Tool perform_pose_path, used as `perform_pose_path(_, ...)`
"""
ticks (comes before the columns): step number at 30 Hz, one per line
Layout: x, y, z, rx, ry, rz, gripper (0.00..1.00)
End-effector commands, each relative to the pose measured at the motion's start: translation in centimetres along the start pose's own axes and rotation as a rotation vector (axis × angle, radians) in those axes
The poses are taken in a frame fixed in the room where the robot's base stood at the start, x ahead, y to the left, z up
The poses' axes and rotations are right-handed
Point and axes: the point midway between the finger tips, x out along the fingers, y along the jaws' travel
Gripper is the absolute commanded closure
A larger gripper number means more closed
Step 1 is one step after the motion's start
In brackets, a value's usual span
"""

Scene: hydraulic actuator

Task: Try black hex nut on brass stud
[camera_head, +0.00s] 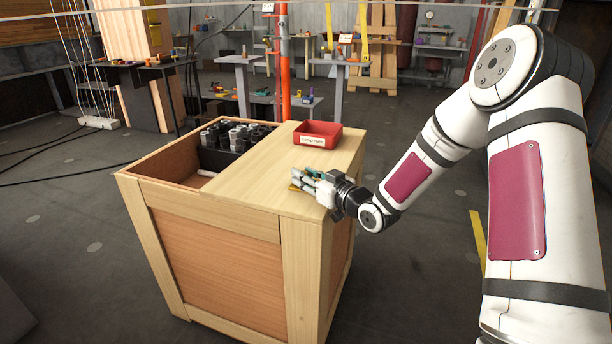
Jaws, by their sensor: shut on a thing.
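My gripper (303,181) is low over the right part of the wooden crate's top, beside its right edge. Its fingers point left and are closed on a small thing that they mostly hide. A small brass-coloured spot (294,187) shows at the fingertips; I cannot tell whether it is the brass stud or part of something else. I cannot make out the black hex nut in this view. A red tray (318,134) with a white label stands on the crate's top, behind my gripper and apart from it.
The wooden crate (225,259) has an open compartment at its left, with a black rack holding several black and grey cylinders (236,136). The top between tray and front edge is mostly clear. An orange post (284,70) and small grey tables (240,60) stand behind.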

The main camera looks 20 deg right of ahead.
Motion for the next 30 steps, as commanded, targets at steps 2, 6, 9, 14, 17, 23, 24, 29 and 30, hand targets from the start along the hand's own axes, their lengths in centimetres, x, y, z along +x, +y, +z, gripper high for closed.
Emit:
perform_pose_path(2,0.0,0.0,0.3,0.0,0.0,0.0,1.0)
perform_pose_path(6,0.0,0.0,0.4,0.0,0.0,0.0,0.57)
perform_pose_path(9,0.0,0.0,0.4,0.0,0.0,0.0,0.48)
perform_pose_path(14,0.0,0.0,0.4,0.0,0.0,0.0,0.48)
perform_pose_path(17,-0.1,0.0,0.4,0.0,-0.001,0.0,0.48)
perform_pose_path(23,-1.9,0.1,0.4,-0.001,-0.001,0.001,0.48)
perform_pose_path(24,-2.6,0.1,0.4,-0.001,-0.001,0.002,0.48)
perform_pose_path(29,-5.9,0.1,0.4,0.0,-0.002,0.003,0.48)
perform_pose_path(30,-6.8,0.1,0.4,0.0,-0.002,0.003,0.48)
